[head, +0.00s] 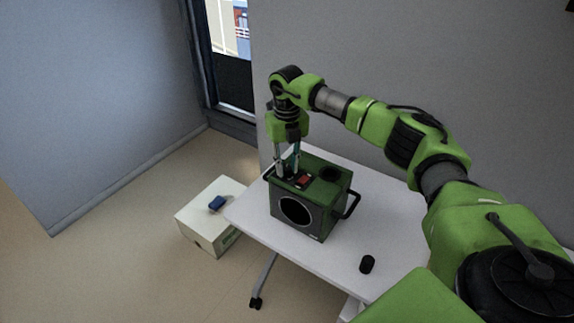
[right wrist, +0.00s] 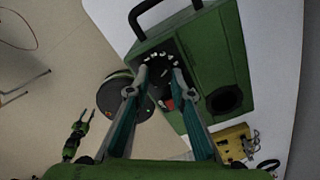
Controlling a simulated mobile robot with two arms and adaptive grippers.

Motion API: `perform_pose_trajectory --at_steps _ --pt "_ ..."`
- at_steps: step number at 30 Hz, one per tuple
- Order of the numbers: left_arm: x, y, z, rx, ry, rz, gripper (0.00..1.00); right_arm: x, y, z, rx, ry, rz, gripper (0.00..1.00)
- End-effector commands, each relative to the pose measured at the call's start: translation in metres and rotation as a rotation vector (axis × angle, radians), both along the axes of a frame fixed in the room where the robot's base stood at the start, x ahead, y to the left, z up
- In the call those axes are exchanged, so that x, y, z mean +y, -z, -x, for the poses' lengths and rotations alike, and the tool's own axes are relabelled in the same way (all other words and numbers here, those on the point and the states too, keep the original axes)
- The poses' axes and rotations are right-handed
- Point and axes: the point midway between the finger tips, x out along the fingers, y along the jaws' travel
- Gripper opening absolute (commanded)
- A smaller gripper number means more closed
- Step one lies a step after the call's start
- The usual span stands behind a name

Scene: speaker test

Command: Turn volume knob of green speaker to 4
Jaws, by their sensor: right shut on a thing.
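The green speaker (head: 318,172) stands on the white table, with a black handle on each side and a round dark cone on its front. My right gripper (head: 288,176) points down onto its top. In the right wrist view my right gripper (right wrist: 160,72) has its fingertips on either side of the dark volume knob (right wrist: 160,66) and is shut on it. White marks ring the knob; the fingers partly cover it and I cannot read its setting. My left gripper (right wrist: 87,115) shows small in the right wrist view, its fingers apart and empty.
A red panel (head: 304,181) and a round dark opening (head: 330,173) lie beside the knob on the speaker's top. A small black cylinder (head: 367,264) stands on the white table (head: 330,262). A white box (head: 205,228) bears a blue object (head: 216,203). The right wrist view shows a yellow device (right wrist: 234,141).

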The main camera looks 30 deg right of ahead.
Motion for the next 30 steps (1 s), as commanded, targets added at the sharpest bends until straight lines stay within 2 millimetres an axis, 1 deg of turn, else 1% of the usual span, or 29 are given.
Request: perform_pose_trajectory --at_steps 4,5,6,7,16,20,23,30 --pt "0.000 0.000 0.000 0.000 0.000 0.000 0.39 0.000 -0.001 -0.001 -0.003 0.000 0.000 0.00" --pt "0.000 0.000 0.000 0.000 0.000 0.000 0.39 0.000 -0.001 -0.001 -0.003 0.000 0.000 0.24" --pt "0.000 0.000 0.000 0.000 0.000 0.000 0.39 0.000 -0.001 -0.001 -0.003 0.000 0.000 0.34" --pt "0.000 0.000 0.000 0.000 0.000 0.000 0.39 0.000 -0.001 -0.001 -0.003 -0.001 0.000 0.38" --pt "0.002 0.000 0.000 0.000 0.000 -0.003 0.39 0.000 -0.001 0.000 -0.001 -0.001 0.000 0.38" --pt "0.003 0.000 0.001 0.000 0.000 -0.003 0.39 0.000 -0.008 -0.001 -0.002 -0.001 -0.001 0.38" --pt "0.002 0.000 0.001 0.001 0.000 -0.002 0.39 0.000 -0.023 -0.001 -0.004 -0.001 -0.001 0.38" --pt "0.001 0.000 0.000 0.000 0.000 -0.001 0.39 0.000 -0.075 -0.001 -0.006 -0.001 0.000 0.38"
